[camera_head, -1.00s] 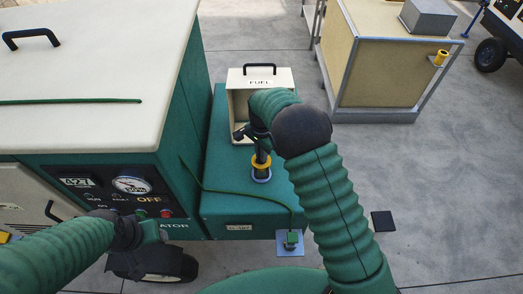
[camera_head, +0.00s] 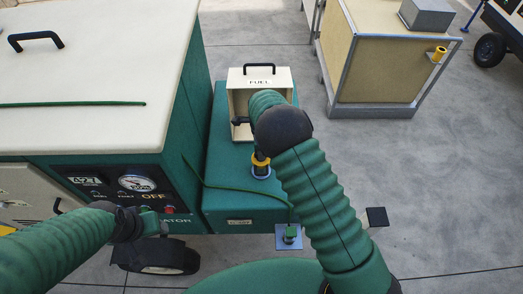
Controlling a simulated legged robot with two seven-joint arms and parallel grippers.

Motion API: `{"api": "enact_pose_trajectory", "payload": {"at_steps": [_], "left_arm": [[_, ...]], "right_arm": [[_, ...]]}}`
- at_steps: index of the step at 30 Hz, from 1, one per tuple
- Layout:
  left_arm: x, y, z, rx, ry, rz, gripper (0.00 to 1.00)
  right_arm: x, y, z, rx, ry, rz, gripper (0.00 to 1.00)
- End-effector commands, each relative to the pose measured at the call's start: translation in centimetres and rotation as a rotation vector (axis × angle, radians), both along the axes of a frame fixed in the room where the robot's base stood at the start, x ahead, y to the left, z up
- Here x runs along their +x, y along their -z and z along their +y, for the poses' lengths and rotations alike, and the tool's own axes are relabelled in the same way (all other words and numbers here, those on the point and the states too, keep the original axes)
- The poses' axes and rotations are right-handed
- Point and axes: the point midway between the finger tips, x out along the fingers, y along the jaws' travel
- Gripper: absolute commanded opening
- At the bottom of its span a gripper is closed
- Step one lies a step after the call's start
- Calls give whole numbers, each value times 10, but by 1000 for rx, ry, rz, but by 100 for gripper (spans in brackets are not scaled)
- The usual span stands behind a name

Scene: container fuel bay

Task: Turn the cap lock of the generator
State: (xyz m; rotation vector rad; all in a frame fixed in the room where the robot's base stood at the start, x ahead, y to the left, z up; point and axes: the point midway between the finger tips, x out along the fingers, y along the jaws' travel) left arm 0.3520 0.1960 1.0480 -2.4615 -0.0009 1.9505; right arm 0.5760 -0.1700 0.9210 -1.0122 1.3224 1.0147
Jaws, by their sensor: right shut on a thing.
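The generator (camera_head: 90,110) stands at left, with a cream top and green sides. A green tank box (camera_head: 225,180) joins its right side. On it is the filler neck with a yellow collar (camera_head: 261,166) and a blue-white ring at its foot. My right gripper (camera_head: 261,153) comes down from above and is shut on the dark cap lock at this neck. My own arm hides most of the fingers and cap. My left gripper (camera_head: 152,224) is by the generator's control panel (camera_head: 120,190). Its fingers are too small and dark to read.
A cream FUEL box (camera_head: 258,78) with a black handle stands just behind the neck. A green cord (camera_head: 230,187) runs across the tank top to a small green block (camera_head: 290,234) on a grey plate. A tan crate (camera_head: 385,70) stands at back right.

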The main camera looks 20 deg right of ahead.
Motion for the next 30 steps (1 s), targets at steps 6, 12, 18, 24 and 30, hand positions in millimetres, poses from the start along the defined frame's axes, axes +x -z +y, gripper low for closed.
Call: {"api": "enact_pose_trajectory", "payload": {"at_steps": [6, 12, 18, 24, 30], "left_arm": [[0, -1, 0, 0, 0, 0, 54], [0, -1, 0, 0, 0, 0, 54], [0, -1, 0, 0, 0, 0, 54], [0, -1, 0, 0, 0, 0, 54], [0, -1, 0, 0, 0, 0, 54]], "right_arm": [[2, -1, 2, 3, 31, -5, 0], [2, -1, 2, 3, 34, -5, 0], [2, -1, 2, 3, 33, -6, 15], [1, -1, 1, 2, 33, -4, 33], [1, -1, 1, 1, 32, -3, 33]]}}
